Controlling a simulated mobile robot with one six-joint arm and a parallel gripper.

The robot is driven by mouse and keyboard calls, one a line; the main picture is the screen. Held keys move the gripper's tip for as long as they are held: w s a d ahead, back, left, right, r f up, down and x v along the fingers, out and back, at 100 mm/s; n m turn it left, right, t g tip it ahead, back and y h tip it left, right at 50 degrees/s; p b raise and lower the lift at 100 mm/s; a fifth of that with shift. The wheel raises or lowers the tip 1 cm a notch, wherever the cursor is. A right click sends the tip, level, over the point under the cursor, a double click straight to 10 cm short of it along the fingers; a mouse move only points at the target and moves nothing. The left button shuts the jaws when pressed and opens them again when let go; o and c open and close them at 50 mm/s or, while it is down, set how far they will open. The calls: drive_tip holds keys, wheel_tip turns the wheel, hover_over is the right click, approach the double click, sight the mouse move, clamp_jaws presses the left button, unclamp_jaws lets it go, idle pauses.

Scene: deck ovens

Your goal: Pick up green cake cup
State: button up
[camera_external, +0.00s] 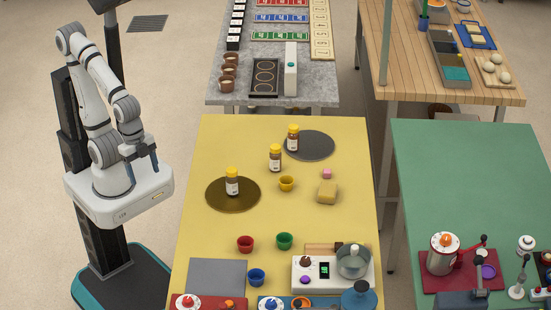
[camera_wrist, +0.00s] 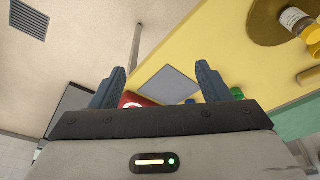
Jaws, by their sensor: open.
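The green cake cup (camera_external: 285,241) stands on the yellow table (camera_external: 215,140), right of the red cup and above and right of the blue cup. In the wrist view a small green shape (camera_wrist: 237,93), probably this cup, shows just right of the right finger. My gripper (camera_external: 142,167) is beside the table's left edge, well away from the green cup. In the wrist view my gripper (camera_wrist: 158,85) has its two blue fingers wide apart with nothing between them.
Near the green cup are a red cup (camera_external: 245,244), a blue cup (camera_external: 257,277) and a white scale (camera_external: 305,272). A yellow cup (camera_external: 286,183), brown-labelled jars and a sponge-like block (camera_external: 327,192) stand farther back. A grey mat (camera_external: 215,276) lies at front left.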

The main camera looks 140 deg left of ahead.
drive_tip(key=n+t+y+b, duration=0.1)
drive_tip(key=n+y+b, duration=0.1)
drive_tip(key=n+b, duration=0.2)
hover_over(284, 238)
drive_tip(key=s+d, duration=0.1)
drive_tip(key=d, duration=0.1)
drive_tip(key=f, duration=1.5)
drive_tip(key=shift+s+d+f, duration=0.15)
drive_tip(key=shift+s+f, duration=0.05)
drive_tip(key=x, duration=0.2)
drive_tip(key=p+x, duration=0.1)
drive_tip(key=x, duration=0.3)
drive_tip(key=shift+w+f+p, duration=0.25)
drive_tip(key=shift+w+p, duration=0.05)
drive_tip(key=shift+w, duration=0.25)
